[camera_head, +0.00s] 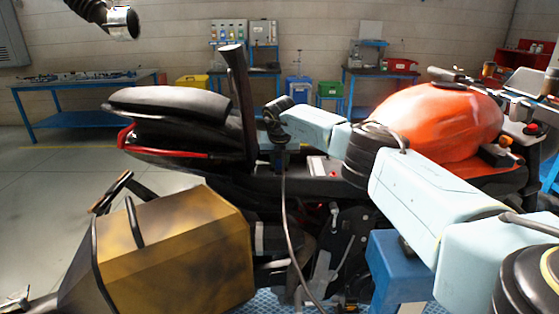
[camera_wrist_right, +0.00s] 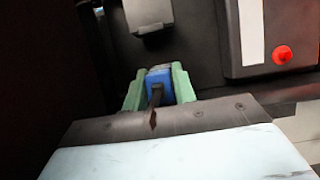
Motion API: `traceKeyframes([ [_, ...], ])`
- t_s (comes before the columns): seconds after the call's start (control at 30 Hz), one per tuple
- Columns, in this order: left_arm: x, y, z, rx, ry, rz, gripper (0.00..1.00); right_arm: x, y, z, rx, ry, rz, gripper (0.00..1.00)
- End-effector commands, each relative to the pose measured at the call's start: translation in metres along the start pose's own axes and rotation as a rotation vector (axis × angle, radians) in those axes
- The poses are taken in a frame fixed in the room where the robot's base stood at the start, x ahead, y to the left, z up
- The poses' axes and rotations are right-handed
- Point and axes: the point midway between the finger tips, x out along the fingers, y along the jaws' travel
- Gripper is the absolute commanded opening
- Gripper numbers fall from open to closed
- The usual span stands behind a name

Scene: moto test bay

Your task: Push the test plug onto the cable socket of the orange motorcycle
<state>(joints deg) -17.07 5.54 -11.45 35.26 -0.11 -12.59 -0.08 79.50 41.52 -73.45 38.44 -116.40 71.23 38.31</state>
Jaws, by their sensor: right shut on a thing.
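The motorcycle has an orange tank (camera_head: 437,120) and a black seat (camera_head: 175,103). My right arm reaches in from the right across it, and my right gripper (camera_head: 276,156) points down behind the tank. In the right wrist view the green fingers of my right gripper (camera_wrist_right: 159,90) are shut on the blue test plug (camera_wrist_right: 159,77), with a dark cable leaving it. A grey block (camera_wrist_right: 150,14), possibly the cable socket, lies just beyond the plug, with a dark gap between them. The socket's opening is not visible. My left gripper is not in view.
A dark panel with a white label and red button (camera_wrist_right: 283,54) lies right of the plug. A grey cable (camera_head: 291,230) hangs below my right gripper. A yellow-brown case (camera_head: 180,252) stands in front at left. A hose end (camera_head: 122,23) hangs at upper left. Blue benches stand behind.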

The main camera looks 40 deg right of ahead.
Motion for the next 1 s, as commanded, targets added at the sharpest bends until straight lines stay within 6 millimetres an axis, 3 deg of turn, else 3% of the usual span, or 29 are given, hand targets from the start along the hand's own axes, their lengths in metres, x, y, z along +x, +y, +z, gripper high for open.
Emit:
traceKeyframes([
  [1.0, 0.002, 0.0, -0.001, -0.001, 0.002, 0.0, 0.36, 0.01, 0.0, -0.004, 0.0, 0.0, 0.0, 0.07],
])
